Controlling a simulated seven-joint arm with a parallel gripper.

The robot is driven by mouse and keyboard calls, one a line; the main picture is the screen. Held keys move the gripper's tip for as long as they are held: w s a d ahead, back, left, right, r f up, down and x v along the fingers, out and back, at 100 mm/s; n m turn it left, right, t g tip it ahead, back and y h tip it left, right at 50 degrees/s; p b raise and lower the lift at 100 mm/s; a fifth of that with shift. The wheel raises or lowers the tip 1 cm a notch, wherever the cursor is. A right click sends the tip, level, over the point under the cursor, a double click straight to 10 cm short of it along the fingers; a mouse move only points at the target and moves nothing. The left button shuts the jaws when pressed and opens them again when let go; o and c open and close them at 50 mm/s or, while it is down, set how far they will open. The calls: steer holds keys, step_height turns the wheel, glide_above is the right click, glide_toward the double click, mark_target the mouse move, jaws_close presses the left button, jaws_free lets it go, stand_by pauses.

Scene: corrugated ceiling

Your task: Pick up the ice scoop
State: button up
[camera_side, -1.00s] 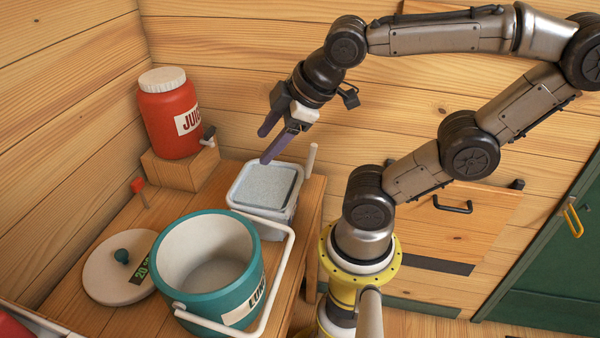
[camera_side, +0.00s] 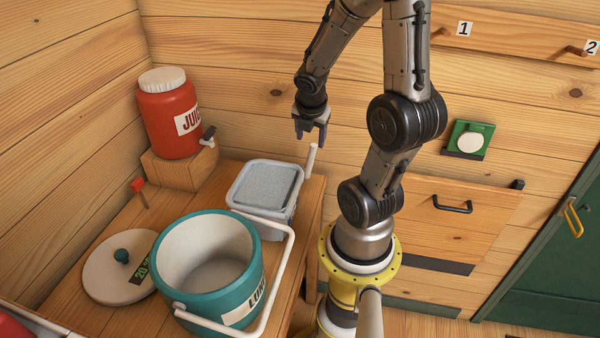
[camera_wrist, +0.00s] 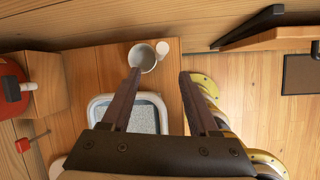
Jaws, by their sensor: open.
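The ice scoop shows in the wrist view as a round white cup (camera_wrist: 146,61) with a white upright handle (camera_wrist: 162,48) seen end-on beside it. In the side view only the white handle (camera_side: 311,159) rises behind the ice tub; the cup is hidden. My gripper (camera_side: 310,138) points down above the handle, apart from it, open and empty. In the wrist view the two fingers of my gripper (camera_wrist: 160,73) are spread, the handle lying between and beyond their tips. The white-rimmed ice tub (camera_side: 233,197), filled with grey speckled ice, stands just in front of the scoop.
A teal pail (camera_side: 178,282) with a raised white handle stands nearer the camera, its lid (camera_side: 98,272) beside it. A red juice jug (camera_side: 165,125) sits on a wooden block (camera_side: 180,170) at left. The wooden wall is behind.

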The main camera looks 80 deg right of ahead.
mark_target(310, 157)
steer(key=shift+x, duration=4.2)
steer(key=shift+x, duration=2.5)
steer(key=shift+a, duration=0.1)
jaws_close()
